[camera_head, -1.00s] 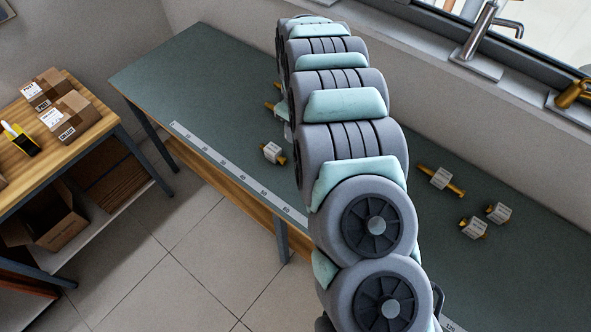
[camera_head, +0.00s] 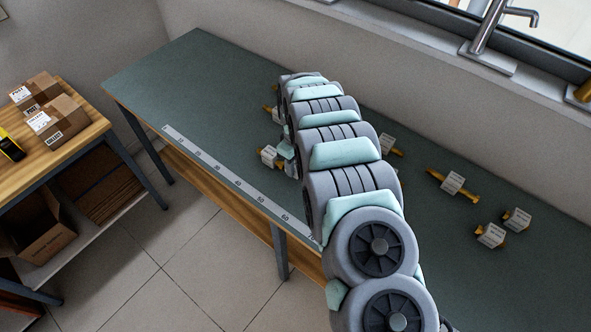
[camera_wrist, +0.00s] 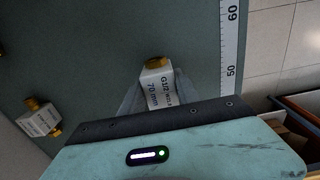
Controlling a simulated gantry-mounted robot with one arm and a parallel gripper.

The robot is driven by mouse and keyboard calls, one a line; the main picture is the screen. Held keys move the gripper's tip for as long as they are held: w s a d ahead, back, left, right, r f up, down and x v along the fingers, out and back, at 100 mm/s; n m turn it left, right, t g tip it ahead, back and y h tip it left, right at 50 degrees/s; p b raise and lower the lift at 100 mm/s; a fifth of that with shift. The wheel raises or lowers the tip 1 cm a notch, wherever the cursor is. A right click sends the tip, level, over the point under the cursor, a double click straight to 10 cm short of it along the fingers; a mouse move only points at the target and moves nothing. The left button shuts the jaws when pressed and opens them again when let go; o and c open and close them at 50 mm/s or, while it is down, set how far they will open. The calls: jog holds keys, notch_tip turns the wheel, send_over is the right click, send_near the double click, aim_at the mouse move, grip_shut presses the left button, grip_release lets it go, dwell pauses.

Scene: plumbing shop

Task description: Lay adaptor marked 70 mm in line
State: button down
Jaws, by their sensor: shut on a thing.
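The adaptor (camera_wrist: 157,88) marked 70 mm has a white label reading G1/2 and a brass end pointing up in the wrist view. It is between the fingers of my gripper (camera_wrist: 150,98), which is shut on it. In the head view this appears to be the white-labelled adaptor (camera_head: 267,155) beside my gripper (camera_head: 287,150), near the middle of the ruler. I cannot tell whether it is lifted off the bench. Another labelled brass adaptor (camera_wrist: 40,120) lies to the left in the wrist view; its marking is not readable.
A ruler strip (camera_head: 225,178) runs along the near edge of the green bench (camera_head: 190,75). More adaptors lie right of my arm: one (camera_head: 388,144), a long one (camera_head: 452,183) and two short ones (camera_head: 490,235). The bench's far left is clear.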

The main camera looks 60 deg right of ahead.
aim_at(296, 170)
jog(key=shift+f, duration=1.35)
jog(key=shift+f, duration=0.2)
jog(key=c, duration=0.9)
grip_release()
notch_tip(296, 170, up, 12)
jog(key=shift+a+r+p, duration=0.1)
jog(key=shift+r+p, duration=0.15)
jog(key=shift+p, duration=0.75)
jog(key=shift+f, duration=0.1)
